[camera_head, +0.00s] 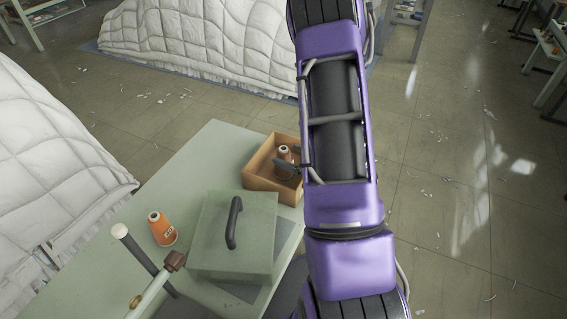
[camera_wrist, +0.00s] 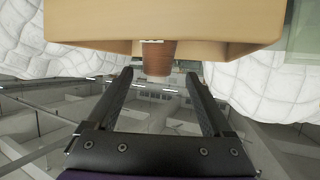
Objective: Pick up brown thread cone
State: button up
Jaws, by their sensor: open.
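The brown thread cone (camera_head: 285,151) stands in an open wooden tray (camera_head: 259,184) at the table's far corner, partly covered by dark fingers of my gripper (camera_head: 288,162). In the wrist view the cone (camera_wrist: 159,55) shows against the tan tray wall (camera_wrist: 215,22), between and just beyond the fingertips. My gripper (camera_wrist: 158,74) is open there, one finger on each side, with a clear gap around the cone. Part of the tray is hidden behind my purple arm in the head view.
An orange thread cone (camera_head: 162,229) stands on the pale green table (camera_head: 205,152). A green box with a dark handle (camera_head: 258,255) sits beside the tray. A white-knobbed rod (camera_head: 142,250) rises at the front. White duvet heaps (camera_head: 200,40) lie beyond.

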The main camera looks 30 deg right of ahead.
jog(key=shift+x, duration=3.5)
jog(key=shift+d+r, duration=0.15)
jog(key=shift+r, duration=0.05)
grip_shut()
